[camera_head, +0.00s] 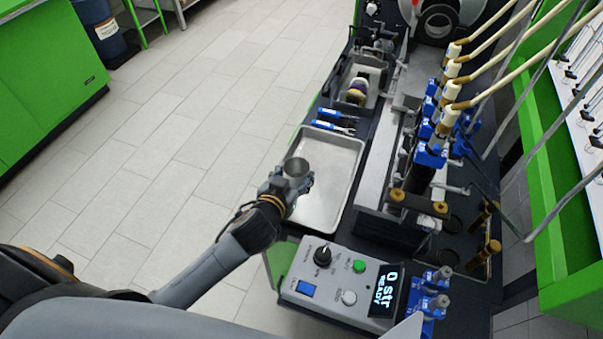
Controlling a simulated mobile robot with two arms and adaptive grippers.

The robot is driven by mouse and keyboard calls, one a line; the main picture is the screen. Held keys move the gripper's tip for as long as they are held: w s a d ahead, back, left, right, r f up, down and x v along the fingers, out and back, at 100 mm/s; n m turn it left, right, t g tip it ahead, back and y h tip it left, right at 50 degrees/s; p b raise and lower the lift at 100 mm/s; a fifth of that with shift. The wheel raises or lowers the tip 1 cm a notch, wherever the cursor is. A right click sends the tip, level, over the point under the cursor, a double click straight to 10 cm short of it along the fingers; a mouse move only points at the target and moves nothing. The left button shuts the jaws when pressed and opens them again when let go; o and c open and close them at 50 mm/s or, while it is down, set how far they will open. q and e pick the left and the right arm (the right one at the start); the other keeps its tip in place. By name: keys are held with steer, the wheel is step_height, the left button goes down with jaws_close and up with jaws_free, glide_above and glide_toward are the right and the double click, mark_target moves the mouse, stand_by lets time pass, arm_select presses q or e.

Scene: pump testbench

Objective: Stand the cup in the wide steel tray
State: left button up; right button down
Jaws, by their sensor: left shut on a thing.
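The cup (297,168) is a small grey metal cup, upright with its open mouth facing up. My left gripper (290,184) is shut on it, and the fingers hide its lower part. Cup and gripper show over the left edge of the wide steel tray (335,175), a shallow, bare metal tray on the bench. I cannot tell whether the cup touches the tray or is held above it. My right gripper does not show.
The control box (340,281) with knob and display stands just in front of the tray. Blue-handled tools (333,121) and a smaller tray (357,90) with rolls lie behind it. The pump rig (425,160) stands to the right. The tray's middle is clear.

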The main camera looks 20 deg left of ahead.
mark_target(297, 174)
arm_select(q)
steer(key=w+f, duration=0.5)
steer(key=shift+w+a+f, duration=0.1)
steer(key=shift+w+a, duration=0.1)
steer(key=shift+a, duration=0.2)
steer(key=shift+w+a+f, duration=0.1)
steer(key=shift+w+f, duration=0.4)
steer(key=shift+f, duration=0.2)
step_height(297, 174, down, 3)
steer(key=shift+w+p, duration=0.1)
steer(key=shift+p, duration=0.3)
steer(key=shift+f, duration=0.15)
steer(key=shift+f, duration=0.2)
steer(key=o, duration=1.2)
steer(key=shift+r, duration=0.1)
steer(key=shift+r, duration=0.15)
